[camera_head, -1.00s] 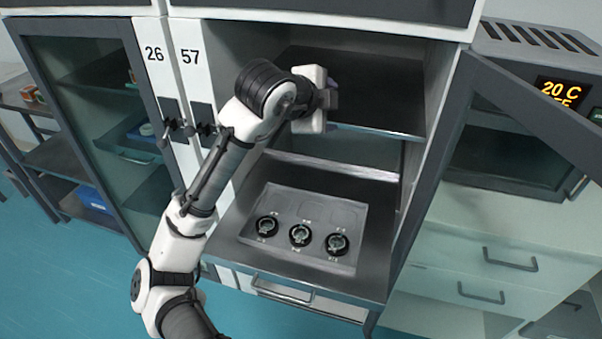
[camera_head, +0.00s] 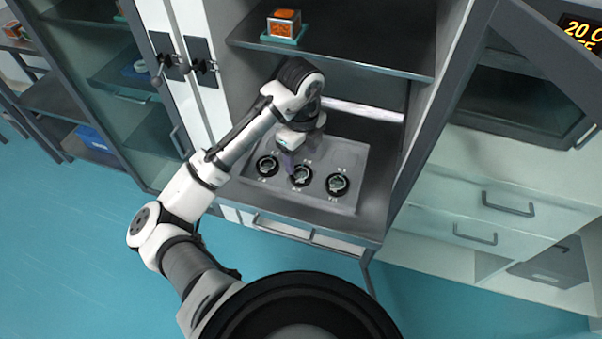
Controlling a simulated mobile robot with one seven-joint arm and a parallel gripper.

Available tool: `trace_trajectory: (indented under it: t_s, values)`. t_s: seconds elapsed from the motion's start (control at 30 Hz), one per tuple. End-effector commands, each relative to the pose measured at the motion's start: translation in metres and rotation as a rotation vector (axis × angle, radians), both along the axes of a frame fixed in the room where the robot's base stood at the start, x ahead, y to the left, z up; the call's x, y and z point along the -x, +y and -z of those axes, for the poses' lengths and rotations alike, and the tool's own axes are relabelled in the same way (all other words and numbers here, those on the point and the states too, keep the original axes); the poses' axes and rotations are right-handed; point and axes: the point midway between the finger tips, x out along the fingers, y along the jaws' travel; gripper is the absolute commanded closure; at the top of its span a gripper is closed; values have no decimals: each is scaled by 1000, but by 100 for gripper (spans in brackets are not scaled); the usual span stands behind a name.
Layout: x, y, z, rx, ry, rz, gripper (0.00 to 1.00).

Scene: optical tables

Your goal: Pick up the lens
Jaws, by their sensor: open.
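Three round black-rimmed lens mounts sit in a row in a grey tray (camera_head: 345,205) on the cabinet's lower shelf. They are a left lens (camera_head: 266,167), a middle lens (camera_head: 302,180) and a right lens (camera_head: 338,186). My gripper (camera_head: 294,165) points down over the tray, just behind the left and middle lenses and closest to the middle one. It is open, and no lens is seen in it. The fingertips are small and partly blurred, so I cannot tell whether they touch the middle lens.
An upper shelf (camera_head: 350,58) hangs above the tray, with an orange-faced box (camera_head: 284,24) on it. Cabinet walls and an open door (camera_head: 445,110) bound the space at the right. Closed glass doors (camera_head: 80,70) stand at the left.

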Motion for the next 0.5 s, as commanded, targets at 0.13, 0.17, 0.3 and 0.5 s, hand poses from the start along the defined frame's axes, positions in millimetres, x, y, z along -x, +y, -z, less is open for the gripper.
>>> trace_trajectory:
  t_s: [0.13, 0.17, 0.3, 0.5]
  values:
    - [1, 0, 7, 2, 1, -1, 36]
    - [1, 0, 10, 2, 1, -2, 36]
    - [3, 2, 28, 1, 2, -3, 36]
    - [3, 2, 53, 1, 1, -1, 36]
